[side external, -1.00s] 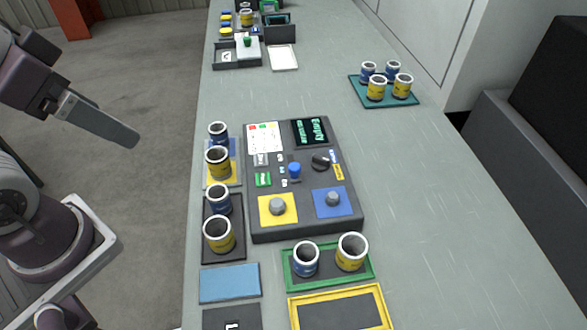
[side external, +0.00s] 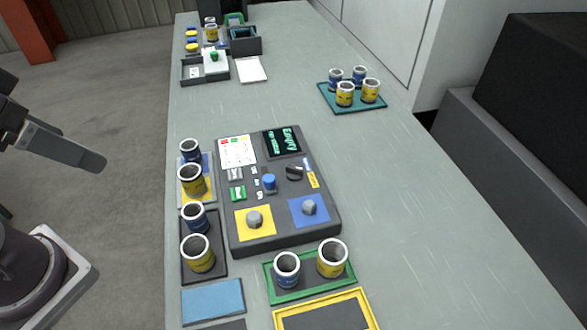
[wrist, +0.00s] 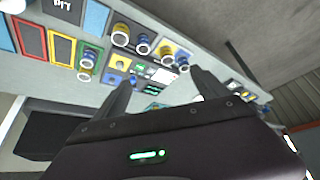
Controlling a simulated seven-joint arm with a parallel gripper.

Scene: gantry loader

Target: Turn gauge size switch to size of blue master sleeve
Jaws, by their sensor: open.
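The gauge panel (side external: 282,232) is a dark box on the bench, with a dark screen (side external: 282,142) showing green text. Its size switch looks to be the black knob (side external: 294,173), beside a small blue label and a yellow label (side external: 313,180); I cannot tell which it points at. Left of the panel, a blue sleeve (side external: 190,152) stands on a blue pad and a yellow sleeve (side external: 191,181) on a yellow pad; these may be the masters. My gripper (wrist: 163,90) is open and empty, off the bench's left edge in the side view (side external: 85,158).
A blue button (side external: 269,182) stands left of the black knob. More sleeves stand on a dark tray (side external: 218,270), a green-framed tray (side external: 305,292) and a teal tray (side external: 352,107). Boxes and a white plate (side external: 251,70) are farther back. The bench right of the panel is clear.

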